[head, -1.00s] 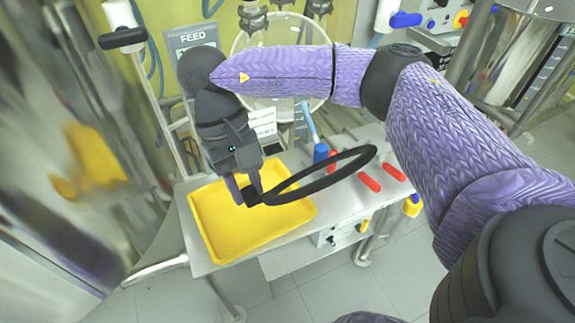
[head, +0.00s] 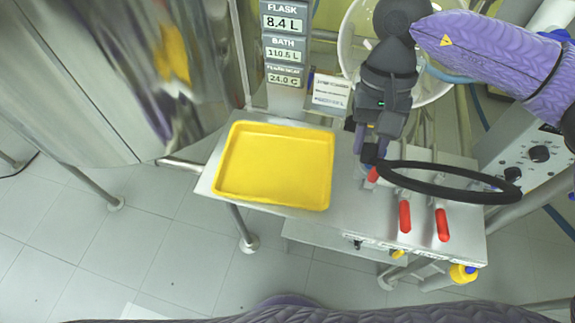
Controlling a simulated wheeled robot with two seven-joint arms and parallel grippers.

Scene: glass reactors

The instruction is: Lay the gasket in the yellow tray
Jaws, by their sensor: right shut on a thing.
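The gasket (head: 452,191) is a black ring. My right gripper (head: 371,158) is shut on its left edge and holds it above the right part of the steel table, over the red-handled clamps. The yellow tray (head: 226,165) is rectangular, shallow and empty. It lies on the left part of the table, to the left of my right gripper and the gasket. The gasket is apart from the tray. My left gripper is not in view.
The steel table (head: 345,215) carries several red-handled clamps (head: 405,217) under the gasket. A small white sign (head: 330,92) stands behind the tray, by a display panel (head: 284,50). A large shiny steel vessel (head: 95,70) stands at the left. A control box (head: 530,150) is at the right.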

